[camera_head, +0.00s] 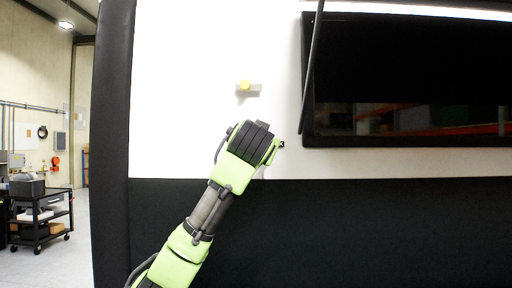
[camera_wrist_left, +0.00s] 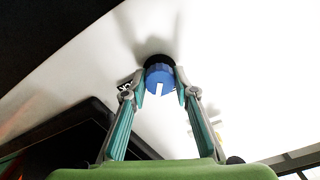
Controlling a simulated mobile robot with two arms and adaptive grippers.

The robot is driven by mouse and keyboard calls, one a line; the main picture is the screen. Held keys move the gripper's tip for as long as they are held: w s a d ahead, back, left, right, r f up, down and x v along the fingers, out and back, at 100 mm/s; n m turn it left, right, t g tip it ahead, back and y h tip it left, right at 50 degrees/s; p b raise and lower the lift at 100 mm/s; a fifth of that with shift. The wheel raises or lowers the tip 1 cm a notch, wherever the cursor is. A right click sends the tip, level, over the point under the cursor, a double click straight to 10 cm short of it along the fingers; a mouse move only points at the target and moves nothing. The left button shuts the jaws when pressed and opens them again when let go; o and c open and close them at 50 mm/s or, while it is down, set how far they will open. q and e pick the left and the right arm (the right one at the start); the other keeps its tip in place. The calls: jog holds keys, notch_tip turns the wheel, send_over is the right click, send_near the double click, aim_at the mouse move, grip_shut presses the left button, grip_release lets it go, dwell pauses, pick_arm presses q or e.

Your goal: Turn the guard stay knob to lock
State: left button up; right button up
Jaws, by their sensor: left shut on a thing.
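The guard stay knob (camera_wrist_left: 158,74) is blue and round with a white mark on its face, in the upper middle of the left wrist view. It sits on the white wall panel with a dark shadow around its base. My left gripper (camera_wrist_left: 160,88) is shut on it, with one teal-padded finger at each side. A small black label with white letters (camera_wrist_left: 126,86) lies beside the knob, partly hidden by the left finger. In the head view, my left arm reaches up to the white panel and hides the knob. My right gripper is in neither view.
A yellow knob on a grey block (camera_head: 245,86) is on the white panel (camera_head: 190,80) above my arm. A dark window (camera_head: 400,75) and a slanting black rod (camera_head: 312,65) are to the right. A black cart (camera_head: 40,212) stands far left.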

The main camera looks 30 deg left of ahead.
pick_arm(q)
jog(key=shift+d+m+p, duration=0.1)
jog(key=shift+m+p, duration=1.25)
jog(key=shift+m, duration=3.95)
jog(key=shift+f, duration=0.15)
jog(key=o, duration=1.1)
jog(key=shift+c, duration=0.2)
jog(key=shift+o, duration=0.3)
jog(key=shift+d, duration=0.15)
